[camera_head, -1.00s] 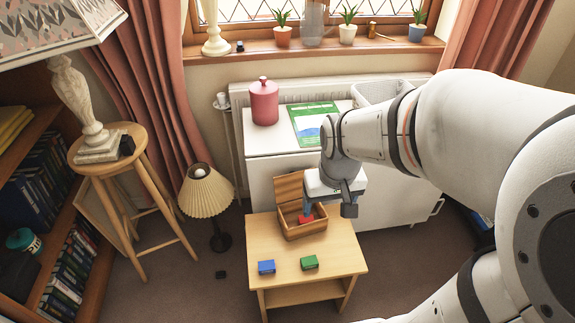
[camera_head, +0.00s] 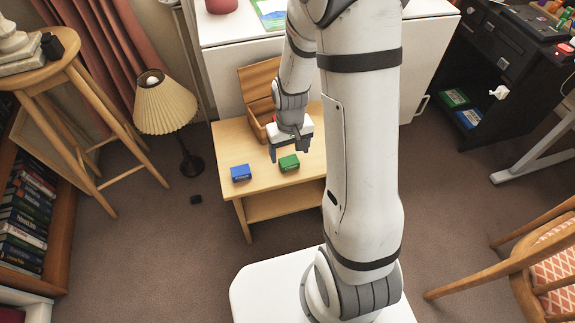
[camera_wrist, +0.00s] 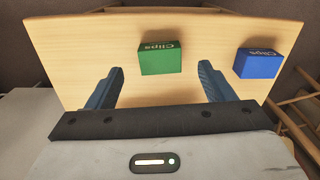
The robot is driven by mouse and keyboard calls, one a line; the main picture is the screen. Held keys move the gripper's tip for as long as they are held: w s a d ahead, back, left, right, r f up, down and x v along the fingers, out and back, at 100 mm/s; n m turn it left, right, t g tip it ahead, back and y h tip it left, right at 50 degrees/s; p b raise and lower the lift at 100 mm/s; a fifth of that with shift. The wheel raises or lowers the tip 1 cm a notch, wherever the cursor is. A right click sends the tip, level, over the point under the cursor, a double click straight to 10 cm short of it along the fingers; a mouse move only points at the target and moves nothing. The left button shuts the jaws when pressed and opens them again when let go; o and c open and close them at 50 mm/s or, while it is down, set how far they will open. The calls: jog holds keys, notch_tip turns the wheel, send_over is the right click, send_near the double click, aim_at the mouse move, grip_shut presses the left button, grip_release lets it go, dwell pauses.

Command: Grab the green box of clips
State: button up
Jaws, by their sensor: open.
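The green box of clips (camera_head: 289,163) lies on the small wooden table (camera_head: 222,130). In the wrist view the green box (camera_wrist: 160,57) sits ahead of my gripper, in line with the gap between the fingers. My gripper (camera_head: 283,152) is above the table and close to the green box. In the wrist view its two blue fingers (camera_wrist: 158,88) are wide apart with nothing between them. A blue box of clips (camera_head: 241,173) lies to the left of the green one; in the wrist view this blue box (camera_wrist: 258,63) is at the right.
An open wooden box (camera_head: 258,100) stands at the back of the table, partly hidden by my arm; a bit of red shows in it. A lamp (camera_head: 166,107) and a wooden stool (camera_head: 88,105) stand left. A chair (camera_head: 520,255) is at the right.

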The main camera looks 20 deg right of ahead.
aim_at(289, 161)
jog(key=f, duration=0.1)
jog(key=f+b, duration=0.1)
jog(key=f, duration=0.1)
jog(key=f+b, duration=0.1)
jog(key=f, duration=0.1)
jog(key=shift+w, duration=0.25)
jog(key=shift+r, duration=0.1)
jog(key=c, duration=1)
